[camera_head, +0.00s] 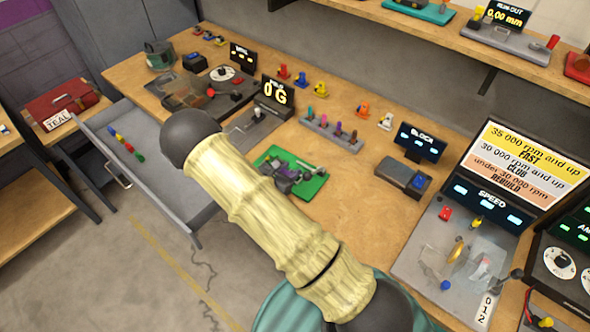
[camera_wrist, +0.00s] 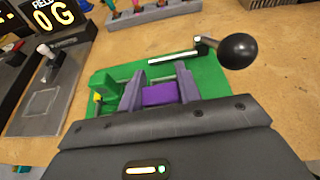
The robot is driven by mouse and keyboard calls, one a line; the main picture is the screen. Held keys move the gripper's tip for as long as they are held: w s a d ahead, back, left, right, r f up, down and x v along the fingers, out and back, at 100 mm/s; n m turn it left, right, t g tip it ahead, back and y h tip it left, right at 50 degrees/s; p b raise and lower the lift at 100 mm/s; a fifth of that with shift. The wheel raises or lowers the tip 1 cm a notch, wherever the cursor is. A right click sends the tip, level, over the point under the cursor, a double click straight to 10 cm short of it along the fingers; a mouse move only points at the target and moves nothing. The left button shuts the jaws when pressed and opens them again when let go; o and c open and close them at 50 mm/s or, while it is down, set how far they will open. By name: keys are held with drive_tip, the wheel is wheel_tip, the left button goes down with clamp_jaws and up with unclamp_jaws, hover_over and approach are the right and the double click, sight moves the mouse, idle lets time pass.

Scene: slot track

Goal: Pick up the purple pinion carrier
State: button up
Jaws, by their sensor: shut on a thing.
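The purple pinion carrier (camera_wrist: 160,94) shows as a purple block between the two grey fingers of my gripper (camera_wrist: 158,90) in the wrist view. The fingers are shut on its sides. It is over a green plate (camera_wrist: 208,77), and I cannot tell whether it touches the plate. A green block (camera_wrist: 103,88) stands at the left of the fingers. A metal rod (camera_wrist: 173,58) and a lever with a black ball knob (camera_wrist: 238,50) are just beyond. In the head view the green plate (camera_head: 312,188) lies on the bench, partly covered by dark and purple shapes.
A scale reading 0 G (camera_head: 274,96) stands behind the plate. A grey rack with coloured pegs (camera_head: 331,134) is beyond it. A grey block device (camera_head: 403,177) is to the right. An open drawer (camera_head: 150,160) juts out at the left. Bare bench lies right of the plate.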

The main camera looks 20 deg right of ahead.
drive_tip(key=r+b+v, duration=0.1)
drive_tip(key=v, duration=0.9)
drive_tip(key=shift+b, duration=0.3)
drive_tip(key=shift+w+a, duration=0.1)
drive_tip(key=shift+w, duration=0.05)
